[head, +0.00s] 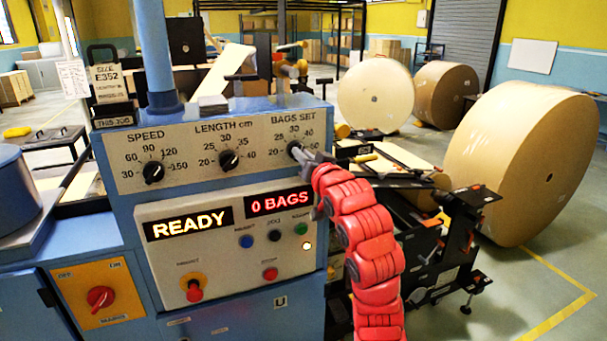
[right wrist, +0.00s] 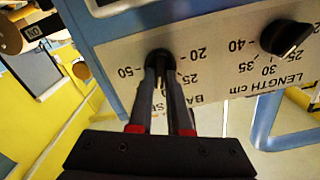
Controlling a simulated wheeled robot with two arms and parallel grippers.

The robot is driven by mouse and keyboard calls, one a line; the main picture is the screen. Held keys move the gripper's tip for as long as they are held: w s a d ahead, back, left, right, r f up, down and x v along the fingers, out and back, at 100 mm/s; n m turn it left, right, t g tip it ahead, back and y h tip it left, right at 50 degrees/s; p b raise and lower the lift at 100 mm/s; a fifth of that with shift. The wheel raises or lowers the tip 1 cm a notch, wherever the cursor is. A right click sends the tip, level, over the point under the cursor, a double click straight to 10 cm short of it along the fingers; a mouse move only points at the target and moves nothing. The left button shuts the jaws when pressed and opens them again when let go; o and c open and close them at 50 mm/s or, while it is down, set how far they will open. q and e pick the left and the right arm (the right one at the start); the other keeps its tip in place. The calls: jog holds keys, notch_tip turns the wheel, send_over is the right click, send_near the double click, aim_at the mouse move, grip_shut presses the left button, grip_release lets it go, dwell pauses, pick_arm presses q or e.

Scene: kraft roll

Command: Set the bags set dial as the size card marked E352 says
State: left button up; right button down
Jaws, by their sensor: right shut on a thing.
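The bags set dial (head: 295,149) is a black knob at the right end of the blue machine's dial panel, with a scale from 20 to 50. My right gripper (head: 308,156) is shut on this knob. In the right wrist view, the two fingers (right wrist: 166,80) hold the knob (right wrist: 158,57), and the scale appears upside down. The fingers hide the pointer, so I cannot tell its setting. The size card (head: 108,78) marked E352 stands at the panel's upper left, above a "THIS JOB" label; its smaller lines are unreadable. My left gripper is not in view.
The speed dial (head: 153,173) and length dial (head: 229,160) are on the same panel. Below, displays read READY (head: 188,224) and 0 BAGS (head: 281,203), above several push buttons. A red main switch (head: 100,298) is at lower left. Large paper rolls (head: 520,160) stand at right.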

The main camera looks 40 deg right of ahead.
jog(key=shift+a+n+b, duration=0.15)
jog(key=shift+n+b, duration=2.3)
jog(key=shift+n, duration=0.7)
jog(key=shift+a+n+b, duration=0.1)
jog(key=shift+n+b, duration=2.3)
jog(key=shift+n, duration=0.75)
jog(key=c, duration=0.9)
grip_release()
jog(key=shift+w, duration=0.1)
jog(key=shift+o, duration=0.2)
